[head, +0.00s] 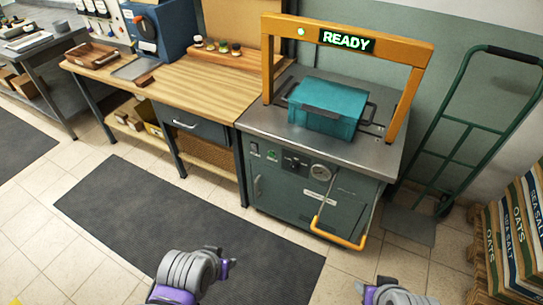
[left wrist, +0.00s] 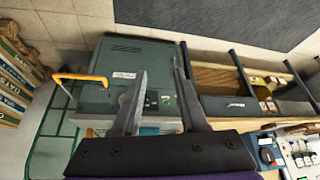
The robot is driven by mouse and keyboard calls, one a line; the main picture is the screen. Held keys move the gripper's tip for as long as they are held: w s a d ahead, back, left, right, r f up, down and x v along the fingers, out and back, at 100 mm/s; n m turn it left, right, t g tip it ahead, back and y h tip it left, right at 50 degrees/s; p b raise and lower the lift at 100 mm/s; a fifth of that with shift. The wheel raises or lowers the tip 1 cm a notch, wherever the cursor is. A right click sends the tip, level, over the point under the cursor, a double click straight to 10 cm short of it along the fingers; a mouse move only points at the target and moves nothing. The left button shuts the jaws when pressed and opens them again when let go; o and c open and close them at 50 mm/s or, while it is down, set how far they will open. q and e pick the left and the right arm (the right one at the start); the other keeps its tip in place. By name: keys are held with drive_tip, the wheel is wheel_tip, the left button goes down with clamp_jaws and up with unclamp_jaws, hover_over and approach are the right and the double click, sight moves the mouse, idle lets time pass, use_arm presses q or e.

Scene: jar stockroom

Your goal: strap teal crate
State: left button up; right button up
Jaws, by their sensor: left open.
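The teal crate (head: 326,112), with a dark strip across its upper edge, sits on the metal top of the strapping machine (head: 320,195), under its orange arch (head: 408,85). The arch display reads READY and a green light shows. A yellow-ended lever (head: 340,240) hangs at the machine's front; the lever (left wrist: 82,78) also shows in the left wrist view. My left gripper (head: 228,268) is in front of the machine, over the floor, away from the crate. Its fingers (left wrist: 160,70) are apart and empty. My right arm shows at the bottom edge; its jaw state is unclear.
A wooden workbench (head: 195,85) with a drawer stands left of the machine, carrying a blue device (head: 160,35) and small jars. A green hand truck (head: 465,130) and stacked sacks (head: 515,235) are at right. A dark mat (head: 180,235) covers the open floor in front.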

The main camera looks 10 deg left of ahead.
use_arm(q)
clamp_jaws()
idle(1.4)
